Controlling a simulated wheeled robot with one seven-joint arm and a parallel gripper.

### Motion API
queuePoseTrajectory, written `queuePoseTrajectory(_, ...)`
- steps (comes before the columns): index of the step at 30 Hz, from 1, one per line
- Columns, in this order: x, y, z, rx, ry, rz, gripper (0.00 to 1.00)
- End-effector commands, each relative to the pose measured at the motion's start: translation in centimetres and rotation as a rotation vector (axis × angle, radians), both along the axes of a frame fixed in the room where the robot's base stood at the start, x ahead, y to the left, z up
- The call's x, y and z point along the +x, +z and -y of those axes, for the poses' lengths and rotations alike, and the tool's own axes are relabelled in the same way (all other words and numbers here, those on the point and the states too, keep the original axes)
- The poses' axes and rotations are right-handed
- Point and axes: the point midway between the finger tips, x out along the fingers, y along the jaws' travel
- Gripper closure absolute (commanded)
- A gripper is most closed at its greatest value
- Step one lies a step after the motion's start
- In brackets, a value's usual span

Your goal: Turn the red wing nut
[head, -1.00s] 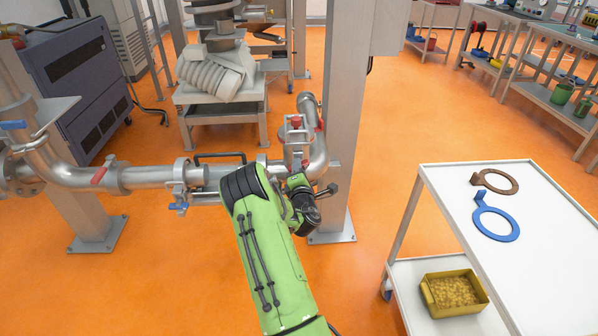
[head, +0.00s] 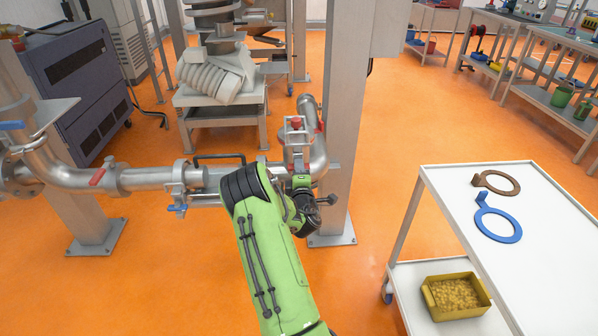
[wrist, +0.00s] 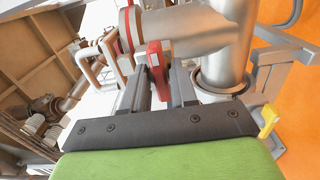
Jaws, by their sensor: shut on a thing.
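In the wrist view, a red wing nut (wrist: 157,62) sits between the two dark fingers of my gripper (wrist: 160,82), in front of the metal pipe. My gripper is shut on it. In the head view, my gripper (head: 299,182) is at the pipe joint just left of the grey post.
The metal pipe (head: 150,178) runs left from the joint, with a red handle (head: 97,177) and a blue handle (head: 178,210). The grey post (head: 345,120) stands close right. A white trolley (head: 545,250) carries a blue ring (head: 498,224) and a brown ring (head: 500,182).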

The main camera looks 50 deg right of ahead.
Motion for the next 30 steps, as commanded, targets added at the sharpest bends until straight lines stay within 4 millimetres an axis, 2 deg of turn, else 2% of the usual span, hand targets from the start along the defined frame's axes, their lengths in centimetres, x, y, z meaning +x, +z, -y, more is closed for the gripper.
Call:
queuePoseTrajectory(5, 0.0, -0.1, 0.0, 0.002, -0.001, -0.001, 1.00)
queuePoseTrajectory(6, 0.0, -0.1, 0.0, 0.002, -0.001, -0.001, 0.71)
queuePoseTrajectory(9, 0.0, -0.1, 0.0, 0.002, -0.001, -0.001, 0.60)
queuePoseTrajectory(18, -0.3, -0.1, -0.2, 0.001, -0.003, -0.001, 0.60)
queuePoseTrajectory(24, -2.6, -0.5, -2.3, 0.008, -0.011, 0.003, 0.60)
queuePoseTrajectory(30, -4.1, -0.4, -4.0, 0.010, -0.007, -0.001, 0.60)
